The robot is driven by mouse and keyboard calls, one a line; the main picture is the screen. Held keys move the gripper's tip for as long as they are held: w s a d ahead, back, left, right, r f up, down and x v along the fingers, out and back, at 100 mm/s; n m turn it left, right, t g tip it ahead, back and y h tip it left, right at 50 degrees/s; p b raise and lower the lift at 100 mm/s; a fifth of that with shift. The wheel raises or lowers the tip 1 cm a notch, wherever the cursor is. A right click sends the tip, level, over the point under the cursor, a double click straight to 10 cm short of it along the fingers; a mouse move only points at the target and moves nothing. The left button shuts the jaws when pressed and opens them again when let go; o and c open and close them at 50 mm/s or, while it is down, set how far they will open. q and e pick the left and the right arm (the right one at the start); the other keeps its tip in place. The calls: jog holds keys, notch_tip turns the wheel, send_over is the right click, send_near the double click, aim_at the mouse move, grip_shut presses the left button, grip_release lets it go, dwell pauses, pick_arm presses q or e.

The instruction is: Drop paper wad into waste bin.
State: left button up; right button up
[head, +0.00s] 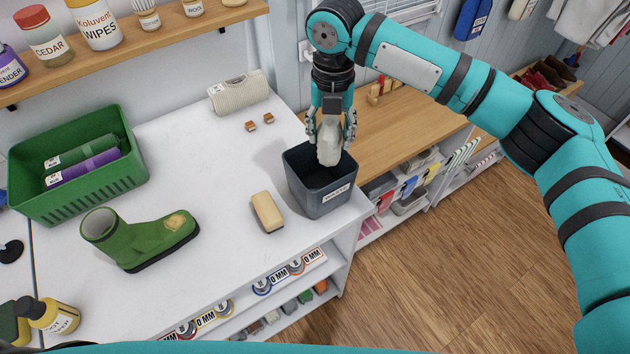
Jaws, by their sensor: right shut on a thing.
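The waste bin (323,203) is a dark grey, open-topped square bin with a label on its front, standing at the right end of the white counter. My right gripper (331,135) points down over the bin and is shut on a whitish paper wad (329,150). The wad hangs between the fingers at the bin's opening, its lower end seeming to reach about rim level. The bin's floor is mostly hidden in shadow. My left gripper is not in view.
On the white counter (215,215) are a tan block (267,212), a green boot (140,238), a green basket (80,190) with rolls, a ribbed rolled cloth (238,93) and two small brown blocks (260,122). A wooden shelf with jars runs above. A wooden worktop (410,118) adjoins behind the bin.

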jog(key=o, duration=1.3)
jog(key=shift+o, duration=0.3)
notch_tip(320, 180, up, 12)
jog(key=shift+r, duration=0.1)
